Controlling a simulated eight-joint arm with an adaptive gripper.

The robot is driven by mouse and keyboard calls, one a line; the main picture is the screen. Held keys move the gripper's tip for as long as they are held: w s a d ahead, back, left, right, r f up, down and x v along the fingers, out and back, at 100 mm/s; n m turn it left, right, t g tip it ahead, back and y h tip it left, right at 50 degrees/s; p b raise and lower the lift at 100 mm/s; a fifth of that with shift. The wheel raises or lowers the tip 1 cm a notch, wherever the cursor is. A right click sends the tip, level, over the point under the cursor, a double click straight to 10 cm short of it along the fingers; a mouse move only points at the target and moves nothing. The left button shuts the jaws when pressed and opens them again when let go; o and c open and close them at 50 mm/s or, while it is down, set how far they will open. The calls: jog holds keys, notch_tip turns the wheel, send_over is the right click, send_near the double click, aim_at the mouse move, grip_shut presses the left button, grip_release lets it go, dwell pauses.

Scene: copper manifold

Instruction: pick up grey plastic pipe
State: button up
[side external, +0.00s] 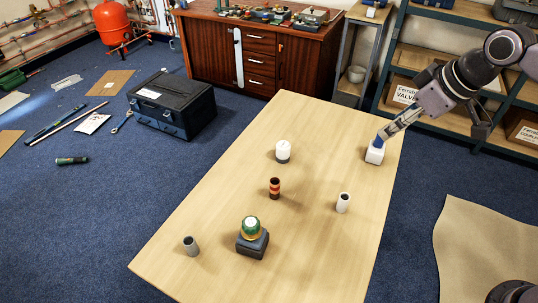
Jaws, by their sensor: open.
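The grey pipe (190,245) is a short tube standing upright at the near left of the wooden table, with its open end up. Nothing touches it. My gripper (390,130) is open at the far right end of the table, well away from the grey pipe. A white pipe (343,204) stands upright at the right of the table.
On the table (210,205) stand a dark block with a green and brass fitting (252,240), a copper-coloured pipe piece (275,188) and a white-topped cylinder (283,152). Bare wood separates them. A black toolbox (172,105) sits on the blue carpet beyond the table's left edge.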

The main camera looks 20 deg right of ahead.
jog(key=w+a+n+g, duration=0.2)
jog(key=w+a+n, duration=0.4)
jog(key=a, duration=0.8)
jog(key=n+g, duration=0.4)
jog(key=n, duration=0.5)
send_near(190, 242)
jog(key=f, duration=0.3)
jog(key=a+f, duration=0.1)
jog(key=f, duration=0.1)
jog(key=shift+w+f, duration=0.1)
jog(key=shift+f, duration=0.25)
jog(key=shift+s+a+f, duration=0.1)
jog(key=shift+s+f, duration=0.05)
jog(key=shift+f, duration=1.3)
jog(key=shift+s+a+f, duration=0.1)
jog(key=shift+s+f, duration=0.05)
jog(key=shift+f, duration=1.3)
jog(key=c, duration=1)
